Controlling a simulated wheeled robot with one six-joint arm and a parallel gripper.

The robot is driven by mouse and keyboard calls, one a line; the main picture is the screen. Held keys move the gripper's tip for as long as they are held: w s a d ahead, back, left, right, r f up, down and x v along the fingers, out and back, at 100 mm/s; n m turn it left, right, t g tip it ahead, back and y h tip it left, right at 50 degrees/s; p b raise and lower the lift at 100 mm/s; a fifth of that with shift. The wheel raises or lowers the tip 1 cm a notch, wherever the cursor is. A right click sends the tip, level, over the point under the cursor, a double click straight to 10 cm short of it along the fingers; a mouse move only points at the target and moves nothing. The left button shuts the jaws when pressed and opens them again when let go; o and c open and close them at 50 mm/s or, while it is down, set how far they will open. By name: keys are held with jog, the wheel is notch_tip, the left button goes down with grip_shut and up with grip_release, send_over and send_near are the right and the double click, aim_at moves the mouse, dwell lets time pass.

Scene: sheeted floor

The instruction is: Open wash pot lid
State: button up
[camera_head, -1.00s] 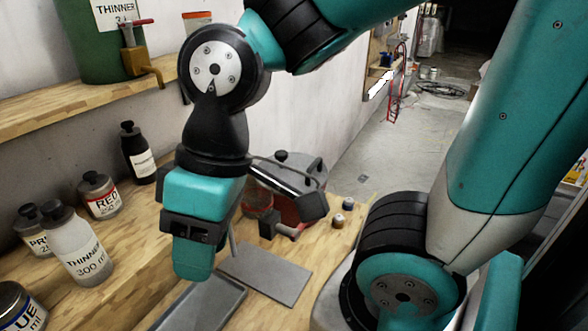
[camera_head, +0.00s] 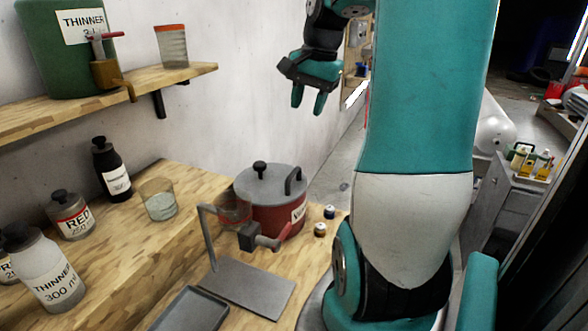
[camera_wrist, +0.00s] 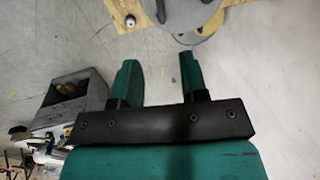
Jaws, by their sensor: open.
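The wash pot (camera_head: 277,217) is a red pot with a partly visible label, standing on the wooden bench. Its grey lid (camera_head: 282,187) lies flat on top, with a black knob (camera_head: 260,168) and a dark arched handle (camera_head: 294,180). A tap with a red lever is at the front. My gripper (camera_head: 309,103) hangs in the air above and behind the pot, fingers pointing down, open and empty. In the wrist view the open fingers (camera_wrist: 159,62) show over the grey floor, with a grey round thing, likely the lid (camera_wrist: 190,14), at the top edge.
A grey metal stand (camera_head: 246,285) and a grey tray (camera_head: 192,310) lie in front of the pot. Two small jars (camera_head: 320,229) stand right of it. A glass (camera_head: 158,198) and several bottles stand at left. A shelf (camera_head: 170,78) bears a green thinner drum (camera_head: 60,65).

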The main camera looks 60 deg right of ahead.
aim_at(293, 172)
jog(key=w+f, duration=0.1)
jog(key=f, duration=0.4)
jog(key=w+f, duration=0.1)
jog(key=f, duration=0.5)
jog(key=w+f+p, duration=0.1)
jog(key=f, duration=0.5)
jog(key=shift+w+a, duration=0.1)
jog(key=shift+a, duration=0.2)
grip_shut()
